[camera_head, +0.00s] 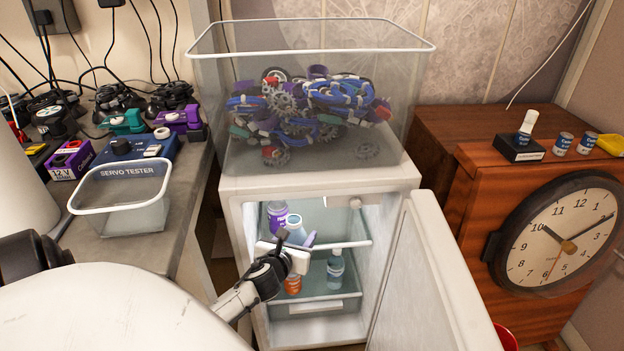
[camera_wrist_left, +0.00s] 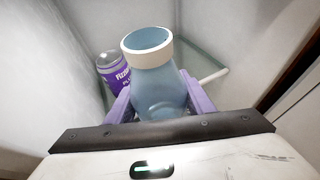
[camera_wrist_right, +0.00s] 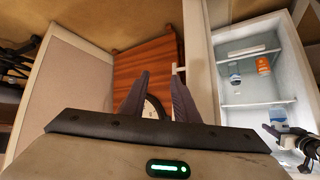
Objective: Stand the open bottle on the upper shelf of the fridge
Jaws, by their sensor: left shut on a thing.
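The open bottle (camera_head: 296,226) is pale blue with a white rim and no cap. My left gripper (camera_head: 308,242) is shut around its body, with a purple finger on each side in the left wrist view. There the bottle (camera_wrist_left: 155,80) looks upright, mouth up. It is inside the fridge (camera_head: 237,262) opening, at the height of the upper shelf (camera_head: 352,245). Its base is hidden, so I cannot tell whether it touches the shelf. My right gripper (camera_wrist_right: 158,88) is open and empty, outside the fridge.
The fridge door (camera_head: 425,280) stands open at the right. An orange bottle (camera_head: 293,284) and a grey-blue bottle (camera_head: 335,268) stand lower down. A clear bin of parts (camera_head: 310,165) sits on top. The upper shelf's right side looks clear.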

